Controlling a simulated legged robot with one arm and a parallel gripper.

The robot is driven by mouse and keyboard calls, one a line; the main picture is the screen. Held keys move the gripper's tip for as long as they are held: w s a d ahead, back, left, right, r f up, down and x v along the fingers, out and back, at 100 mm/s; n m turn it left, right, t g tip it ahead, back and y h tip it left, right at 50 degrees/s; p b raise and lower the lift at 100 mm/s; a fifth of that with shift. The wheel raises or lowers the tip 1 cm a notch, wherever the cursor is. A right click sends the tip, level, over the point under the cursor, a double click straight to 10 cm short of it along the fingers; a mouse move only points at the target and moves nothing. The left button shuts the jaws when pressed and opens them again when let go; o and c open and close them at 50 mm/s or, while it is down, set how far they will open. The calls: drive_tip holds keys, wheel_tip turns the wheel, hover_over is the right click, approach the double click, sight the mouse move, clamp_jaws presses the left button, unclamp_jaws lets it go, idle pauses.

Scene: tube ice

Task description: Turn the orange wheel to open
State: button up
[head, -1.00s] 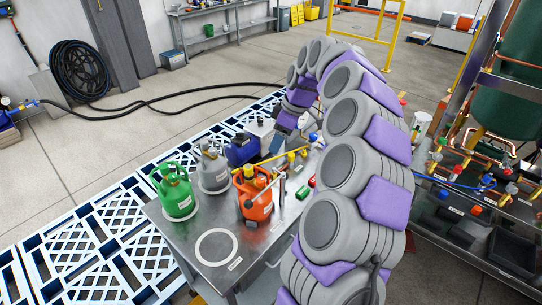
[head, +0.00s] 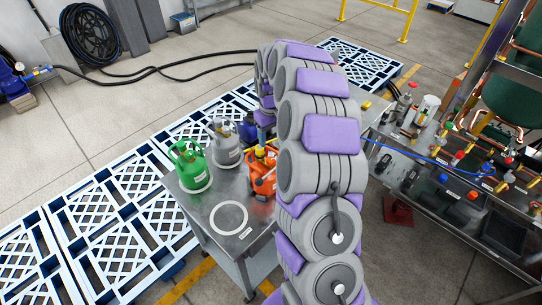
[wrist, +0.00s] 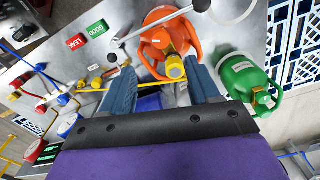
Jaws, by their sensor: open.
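The orange cylinder (head: 264,180) stands on the steel table, partly hidden by my arm in the head view. In the wrist view the orange cylinder (wrist: 152,52) is seen from above, with orange handle guards around a yellow valve fitting (wrist: 175,66). I cannot make out a separate orange wheel. My gripper (wrist: 162,88) is open, with its two blue fingers apart and the yellow fitting showing between and just beyond them. I see no clear contact. A yellow bar or hose crosses behind the fingers. In the head view my gripper is mostly hidden.
A green cylinder (wrist: 247,80) and, in the head view, a grey cylinder (head: 225,142) stand close by. An empty white ring (head: 229,217) marks the table (head: 205,212). Red and green labelled blocks and gauges lie left in the wrist view. A valve bench (head: 440,165) stands right.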

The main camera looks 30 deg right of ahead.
sight(271, 159)
wheel_tip(271, 159, down, 11)
drive_tip(key=shift+a+r+p, duration=0.1)
drive_tip(key=shift+p, duration=0.2)
drive_tip(key=c, duration=1)
